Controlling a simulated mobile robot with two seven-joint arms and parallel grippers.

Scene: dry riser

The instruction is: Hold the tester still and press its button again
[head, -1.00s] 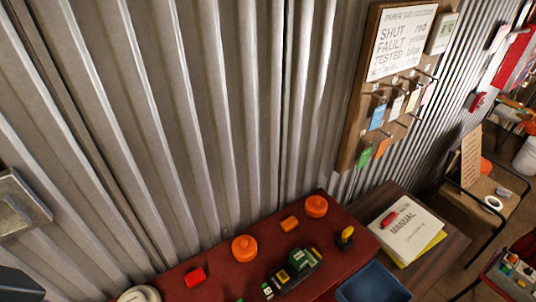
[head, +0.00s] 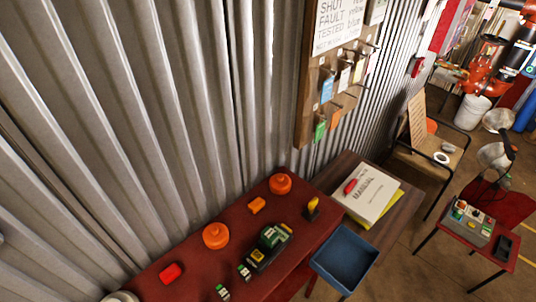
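A dark green and black device with yellow parts (head: 268,247) lies on the red-topped bench (head: 318,243), near its right part. It may be the tester; I cannot tell its button at this size. A grey box with several coloured buttons or knobs (head: 470,222) sits on a small red-topped table (head: 506,240) at the right, and could also be a tester. Neither of my grippers shows in the head view, and nothing is seen holding either device.
Orange round pieces (head: 216,236), an orange block (head: 257,205), a red piece (head: 170,272) and a yellow-topped item (head: 312,208) stand on the bench. A blue tray (head: 345,258) is beside it. A manual (head: 362,195) lies on a brown table. A corrugated wall (head: 150,120) backs the bench.

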